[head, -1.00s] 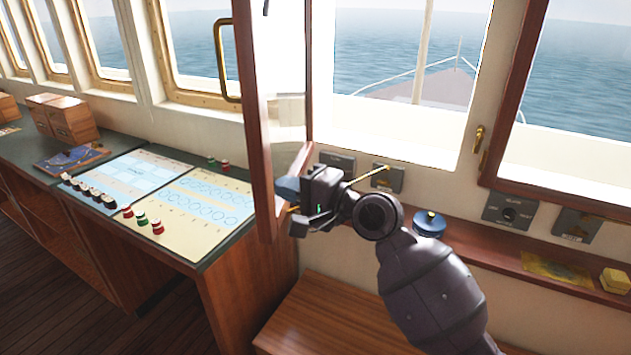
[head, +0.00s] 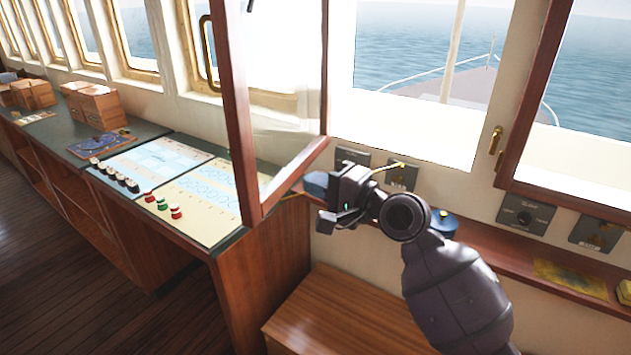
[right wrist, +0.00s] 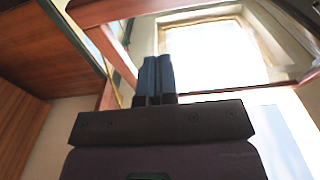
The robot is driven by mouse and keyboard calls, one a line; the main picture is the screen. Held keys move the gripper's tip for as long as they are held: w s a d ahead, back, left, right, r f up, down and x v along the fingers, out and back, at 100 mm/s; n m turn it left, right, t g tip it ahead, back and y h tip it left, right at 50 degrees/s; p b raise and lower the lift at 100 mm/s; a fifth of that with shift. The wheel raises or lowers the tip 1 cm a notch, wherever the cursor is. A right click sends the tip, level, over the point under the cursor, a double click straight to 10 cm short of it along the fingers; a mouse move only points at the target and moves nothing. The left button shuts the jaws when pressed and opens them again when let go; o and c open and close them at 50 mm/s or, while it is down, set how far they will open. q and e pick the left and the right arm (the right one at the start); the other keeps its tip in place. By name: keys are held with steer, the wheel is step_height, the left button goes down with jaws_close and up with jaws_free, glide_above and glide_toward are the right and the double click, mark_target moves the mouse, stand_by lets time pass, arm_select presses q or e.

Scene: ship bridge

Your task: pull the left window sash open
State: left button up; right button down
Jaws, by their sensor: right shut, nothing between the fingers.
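The left window sash (head: 237,110), a dark red wooden frame with glass, stands swung open into the room in the head view. My left gripper is not in view.
A desk with charts (head: 195,205) and several small pieces stands at the left, wooden boxes (head: 95,103) farther along it. A ledge (head: 520,278) under the windows holds a blue round container (head: 442,224). Another sash (head: 525,110) is at the right. A wooden bench (head: 325,310) is below.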

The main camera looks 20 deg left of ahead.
steer(key=s+d, duration=0.6)
steer(key=shift+s+d, duration=0.3)
steer(key=shift+s, duration=0.1)
steer(key=c, duration=1.5)
jaws_free()
steer(key=shift+s+d+b, duration=0.2)
steer(key=shift+s+b, duration=0.05)
steer(key=shift+b, duration=0.05)
